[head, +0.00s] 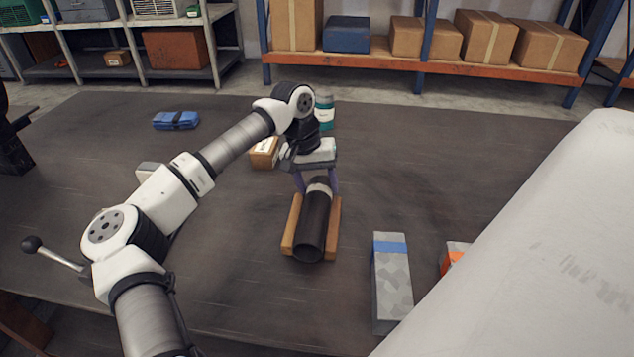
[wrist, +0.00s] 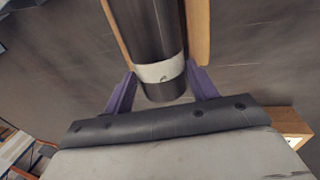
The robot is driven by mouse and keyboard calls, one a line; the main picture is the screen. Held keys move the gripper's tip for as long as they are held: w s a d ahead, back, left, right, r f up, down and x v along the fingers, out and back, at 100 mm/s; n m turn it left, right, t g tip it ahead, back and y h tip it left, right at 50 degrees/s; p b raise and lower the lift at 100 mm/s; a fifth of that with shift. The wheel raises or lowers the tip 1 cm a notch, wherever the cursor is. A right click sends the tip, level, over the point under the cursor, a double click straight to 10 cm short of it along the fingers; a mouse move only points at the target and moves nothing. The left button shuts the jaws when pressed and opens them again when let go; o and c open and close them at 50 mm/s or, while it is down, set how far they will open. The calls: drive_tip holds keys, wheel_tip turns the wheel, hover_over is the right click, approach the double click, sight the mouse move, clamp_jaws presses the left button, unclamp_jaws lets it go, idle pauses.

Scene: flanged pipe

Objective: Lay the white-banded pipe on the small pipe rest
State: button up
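The dark pipe (head: 314,222) with a white band (head: 319,187) near its far end lies lengthwise between the two wooden rails of the small pipe rest (head: 334,226). Its open end faces the camera. Whether it bears fully on the rest is hard to see. My gripper (head: 318,188) is above the far end, its purple fingers on either side of the band. In the wrist view, my gripper (wrist: 161,70) has a fingertip at each side of the white band (wrist: 160,71), touching or very nearly so. I cannot tell whether they grip it.
A grey block with a blue stripe (head: 391,285) and an orange-marked box (head: 453,256) stand to the right. A small cardboard box (head: 264,153) and a teal container (head: 325,112) are behind my gripper. A blue folded item (head: 176,120) lies at back left.

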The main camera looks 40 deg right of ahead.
drive_tip(key=shift+o, duration=1.4)
drive_tip(key=shift+s+f, duration=0.15)
drive_tip(key=shift+f, duration=0.35)
drive_tip(key=shift+a, duration=0.1)
drive_tip(key=shift+w+a+f, duration=0.1)
drive_tip(key=shift+w+a, duration=0.05)
drive_tip(key=shift+w, duration=0.05)
drive_tip(key=c, duration=0.3)
drive_tip(key=shift+s, duration=0.1)
drive_tip(key=shift+o, duration=0.4)
drive_tip(key=shift+r+p, duration=0.3)
drive_tip(key=shift+r, duration=0.2)
drive_tip(key=o, duration=0.7)
drive_tip(key=shift+w+r+p, duration=0.2)
drive_tip(key=shift+r+p, duration=0.2)
drive_tip(key=shift+r, duration=0.3)
drive_tip(key=shift+s+d+r+p, duration=0.1)
drive_tip(key=shift+r+p, duration=1.2)
drive_tip(key=shift+r, duration=1.2)
drive_tip(key=shift+d+r+p, duration=0.1)
drive_tip(key=shift+r+p, duration=1.2)
drive_tip(key=shift+r, duration=1.2)
